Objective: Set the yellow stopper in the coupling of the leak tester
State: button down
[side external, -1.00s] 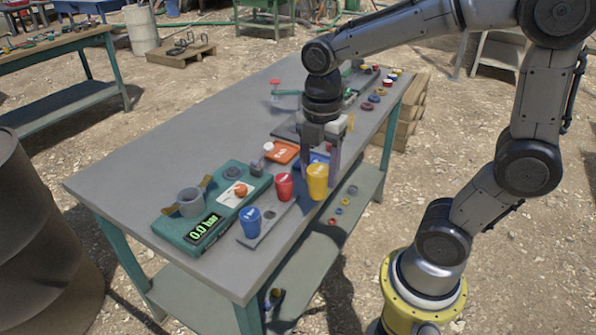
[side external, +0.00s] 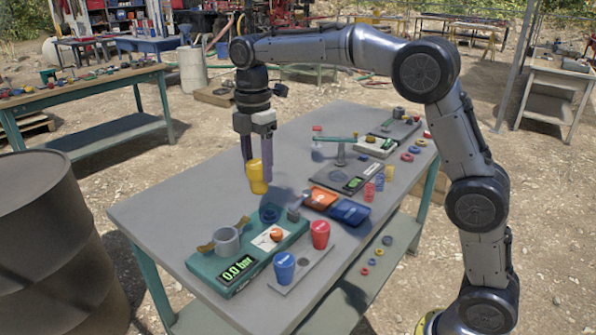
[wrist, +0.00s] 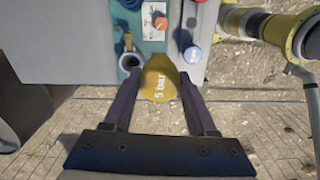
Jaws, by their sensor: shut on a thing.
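The yellow stopper (side external: 258,178), marked "5 bar" in the wrist view (wrist: 160,80), is held upright between the two fingers of my gripper (side external: 256,168). It is in the air above the table. The teal leak tester (side external: 222,273) lies below it and nearer the camera, its display reading 0.0 bar. Its coupling is a grey open cup (side external: 227,241) with brass-coloured levers at its sides. In the wrist view the coupling (wrist: 131,62) shows just left of the stopper, with its opening visible and empty. The stopper's lower end is hidden in the wrist view.
Orange (side external: 321,199) and blue (side external: 350,211) trays lie behind. The table's left part (side external: 170,205) is clear.

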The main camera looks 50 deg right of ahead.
jog(key=shift+n, duration=0.4)
jog(key=shift+w+a+f, duration=0.85)
jog(key=shift+w+f, duration=0.4)
jog(key=shift+f, duration=1.05)
jog(key=shift+w+a+f, duration=0.8)
jog(key=shift+w+f, duration=0.5)
jog(key=shift+f, duration=1.05)
jog(key=shift+w+a+f, duration=0.85)
jog(key=shift+w+f, duration=0.4)
jog(key=shift+f, duration=1.05)
jog(key=shift+f, duration=1.05)
jog(key=shift+c, duration=0.6)
grip_release()
jog(key=shift+o, duration=0.6)
